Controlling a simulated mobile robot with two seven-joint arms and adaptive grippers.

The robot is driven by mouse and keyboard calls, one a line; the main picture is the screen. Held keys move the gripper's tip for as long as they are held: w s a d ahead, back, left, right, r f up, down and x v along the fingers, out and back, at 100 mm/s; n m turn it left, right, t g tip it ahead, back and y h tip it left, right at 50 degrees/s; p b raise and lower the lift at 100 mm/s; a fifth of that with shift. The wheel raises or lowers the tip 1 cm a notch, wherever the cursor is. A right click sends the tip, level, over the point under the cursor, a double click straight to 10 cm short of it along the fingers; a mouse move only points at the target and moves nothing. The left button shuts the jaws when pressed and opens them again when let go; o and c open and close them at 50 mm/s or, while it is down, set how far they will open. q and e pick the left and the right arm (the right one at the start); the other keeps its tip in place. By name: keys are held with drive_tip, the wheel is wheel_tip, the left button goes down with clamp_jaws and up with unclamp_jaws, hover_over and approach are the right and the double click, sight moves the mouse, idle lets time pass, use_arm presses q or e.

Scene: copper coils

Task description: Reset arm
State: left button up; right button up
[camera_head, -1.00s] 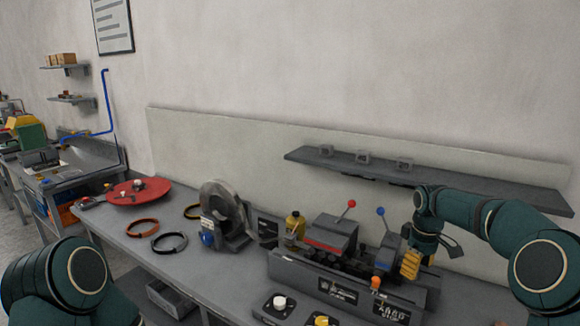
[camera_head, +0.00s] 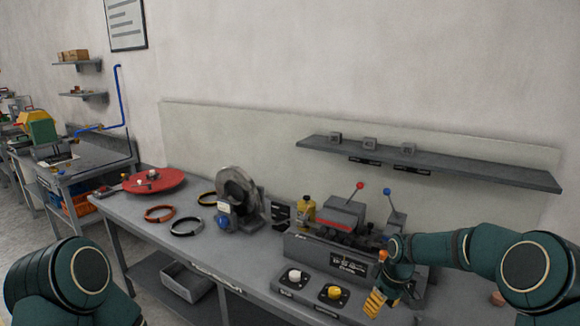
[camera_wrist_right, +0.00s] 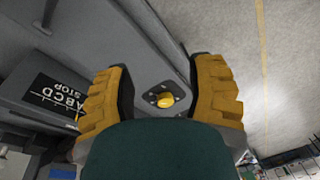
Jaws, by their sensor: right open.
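My right arm comes in from the right in the head view, and its gripper (camera_head: 380,301) with yellow fingers hangs in front of the machine, near the bench's front edge. In the right wrist view the two yellow fingers (camera_wrist_right: 160,95) stand wide apart with nothing between them close by. A yellow knob (camera_wrist_right: 167,100) on a dark plate shows beyond the gap. My left arm shows at the lower left of the head view, but its gripper is out of view.
The bench machine (camera_head: 335,255) has red and blue ball levers. A yellow knob (camera_head: 334,292) and a white knob (camera_head: 294,275) sit in front. Coils (camera_head: 186,227), a round spool device (camera_head: 238,200) and a red disc (camera_head: 153,181) lie left. A shelf (camera_head: 430,165) hangs above.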

drive_tip(key=s+a+f+m+y+b, duration=0.2)
drive_tip(key=s+a+f+m+b, duration=0.15)
drive_tip(key=s+a+f, duration=0.9)
drive_tip(key=s+a+f+m+t+b, duration=0.1)
drive_tip(key=s+f+m, duration=0.3)
drive_tip(key=s+f, duration=0.4)
drive_tip(key=s, duration=0.6)
drive_tip(key=shift+s+a+f+m, duration=0.2)
drive_tip(key=shift+s+m, duration=0.15)
drive_tip(key=shift+s, duration=0.05)
